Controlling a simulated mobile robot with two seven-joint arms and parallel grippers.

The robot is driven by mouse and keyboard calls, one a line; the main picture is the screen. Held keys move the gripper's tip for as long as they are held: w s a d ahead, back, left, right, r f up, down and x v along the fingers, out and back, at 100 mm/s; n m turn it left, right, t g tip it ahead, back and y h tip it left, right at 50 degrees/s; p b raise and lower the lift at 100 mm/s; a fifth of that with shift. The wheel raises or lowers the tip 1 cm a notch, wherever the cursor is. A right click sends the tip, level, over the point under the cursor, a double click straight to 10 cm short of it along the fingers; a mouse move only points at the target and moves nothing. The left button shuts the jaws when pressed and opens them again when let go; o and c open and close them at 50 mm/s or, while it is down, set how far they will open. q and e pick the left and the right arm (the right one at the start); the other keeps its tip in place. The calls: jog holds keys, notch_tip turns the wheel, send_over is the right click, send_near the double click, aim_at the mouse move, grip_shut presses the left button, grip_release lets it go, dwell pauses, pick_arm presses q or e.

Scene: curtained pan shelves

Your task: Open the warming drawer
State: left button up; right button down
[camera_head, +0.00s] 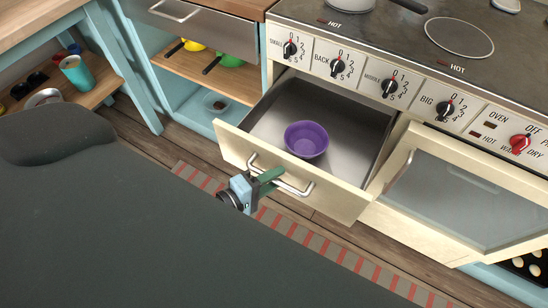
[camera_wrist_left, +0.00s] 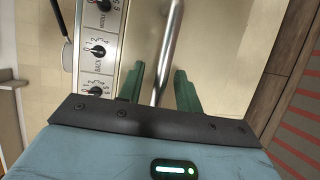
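The warming drawer (camera_head: 230,146) is the cream drawer under the stove's knob panel, and it stands pulled well out. A purple bowl (camera_head: 306,139) sits inside it on the grey metal floor. The drawer's metal bar handle (camera_head: 294,190) runs along its front; it also shows in the left wrist view (camera_wrist_left: 170,48). My left gripper (camera_head: 268,181) is at the handle, with its green fingers (camera_wrist_left: 160,85) on either side of the bar. Gaps show between bar and fingers, so it looks open around the handle. My right gripper is not in view.
The oven door (camera_head: 460,200) is to the right of the drawer and appears tilted partly open. A wooden shelf with pans (camera_head: 230,60) is at the left. A striped rug (camera_head: 340,255) lies on the floor before the drawer.

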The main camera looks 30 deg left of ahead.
pick_arm(q)
jog(key=b+v, duration=0.1)
jog(key=v, duration=0.6)
jog(key=shift+s+b, duration=0.15)
jog(key=shift+b, duration=0.2)
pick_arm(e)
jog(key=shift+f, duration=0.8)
pick_arm(q)
jog(key=shift+a, duration=0.1)
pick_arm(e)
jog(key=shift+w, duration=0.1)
pick_arm(q)
jog(key=shift+s, duration=0.1)
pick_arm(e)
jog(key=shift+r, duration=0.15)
